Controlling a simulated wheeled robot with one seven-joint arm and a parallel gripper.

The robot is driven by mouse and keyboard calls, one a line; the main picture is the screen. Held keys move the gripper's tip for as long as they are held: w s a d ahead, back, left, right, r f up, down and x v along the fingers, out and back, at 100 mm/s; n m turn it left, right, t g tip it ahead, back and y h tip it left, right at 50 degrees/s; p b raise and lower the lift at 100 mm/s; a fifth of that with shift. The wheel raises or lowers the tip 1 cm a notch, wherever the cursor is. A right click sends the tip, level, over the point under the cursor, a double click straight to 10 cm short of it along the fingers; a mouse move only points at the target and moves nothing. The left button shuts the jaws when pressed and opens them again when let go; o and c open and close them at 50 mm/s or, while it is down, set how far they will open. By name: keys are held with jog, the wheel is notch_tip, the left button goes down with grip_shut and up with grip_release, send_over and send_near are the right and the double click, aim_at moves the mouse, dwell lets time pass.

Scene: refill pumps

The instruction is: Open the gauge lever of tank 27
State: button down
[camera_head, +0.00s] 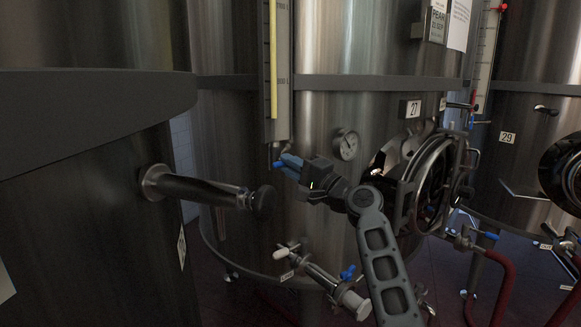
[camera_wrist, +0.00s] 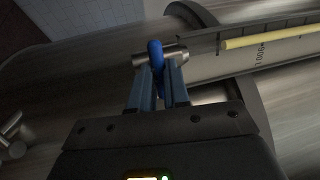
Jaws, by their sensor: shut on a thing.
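Tank 27 (camera_head: 330,115) is the large steel tank in the middle of the head view, with a "27" label (camera_head: 411,109). Its sight gauge (camera_head: 281,70) has a yellow column and runs down the tank's front. The blue gauge lever (camera_head: 277,164) shows at the gauge's bottom end. In the wrist view the blue lever (camera_wrist: 156,55) stands between my fingertips, across a small metal valve body (camera_wrist: 172,54). My gripper (camera_head: 288,162) is shut on the lever; its blue-grey fingers also show in the wrist view (camera_wrist: 158,80). The fingers hide part of the lever.
A round dial (camera_head: 346,144) and an open round hatch (camera_head: 435,180) are right of my gripper. A dark pipe stub (camera_head: 205,190) juts out at the left. A lower valve with a blue handle (camera_head: 348,272) sits below. Tank 29 (camera_head: 530,110) stands at the right.

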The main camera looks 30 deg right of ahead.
jog(key=shift+f, duration=0.15)
jog(key=shift+r+n+g+b, duration=0.15)
jog(key=shift+n+g+b, duration=0.5)
jog(key=shift+n+b, duration=1.8)
jog(key=shift+r+n+g+b, duration=0.1)
jog(key=shift+n+g+b, duration=0.75)
jog(key=shift+n, duration=2.75)
jog(key=shift+r+n+g+b, duration=0.15)
jog(key=shift+n+g+b, duration=0.25)
jog(key=shift+n+b, duration=2.15)
jog(key=shift+n+p, duration=0.5)
jog(key=shift+n, duration=0.2)
jog(key=c, duration=1.1)
grip_release()
jog(key=shift+r, duration=0.1)
jog(key=shift+s, duration=0.1)
jog(key=f+v, duration=0.1)
jog(key=v, duration=0.6)
jog(key=shift+s+r, duration=0.25)
jog(key=shift+r, duration=0.25)
